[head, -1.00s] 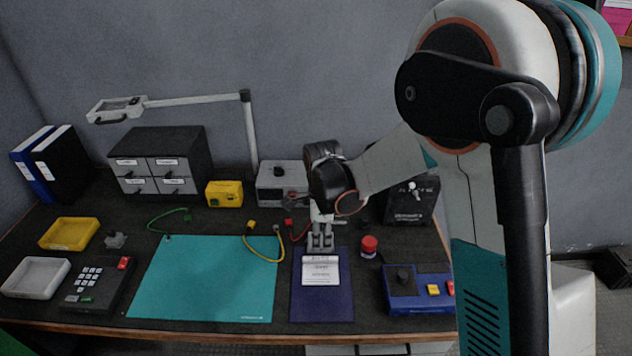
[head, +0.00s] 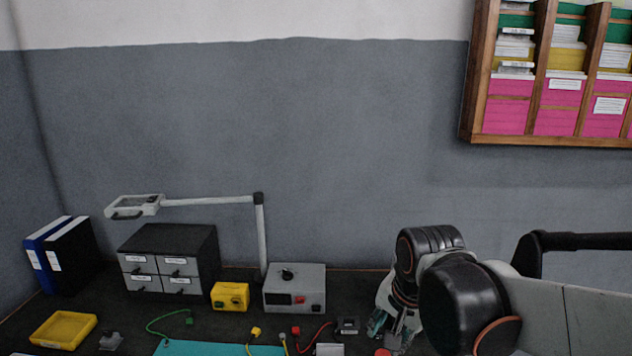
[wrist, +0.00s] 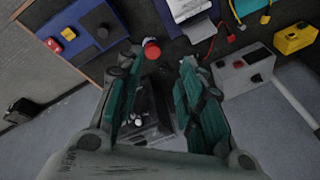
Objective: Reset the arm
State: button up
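My gripper (head: 388,330) shows at the lower right of the head view, above the right part of the dark workbench. In the wrist view my gripper (wrist: 152,85) has its two teal-padded fingers well apart, with nothing held between them. A black box (wrist: 150,118) shows beyond and between the fingers. A red-capped round jar (wrist: 152,50) lies near the left fingertip, apart from it as far as I can tell.
A grey power box (head: 294,290), yellow box (head: 230,296), drawer cabinet (head: 168,258) and lamp arm (head: 262,235) stand along the back. A wooden shelf (head: 468,95) hangs upper right.

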jog(key=s+d+r+n+t, duration=0.1)
jog(key=s+d+n, duration=0.2)
jog(key=s, duration=0.3)
jog(key=s+d+r+n+t, duration=0.1)
jog(key=s+d+n+t, duration=0.1)
jog(key=s+n, duration=0.3)
jog(key=shift+s+d+r, duration=0.2)
jog(key=shift+s+d, duration=0.2)
jog(key=shift+d, duration=0.05)
dwell(0.6)
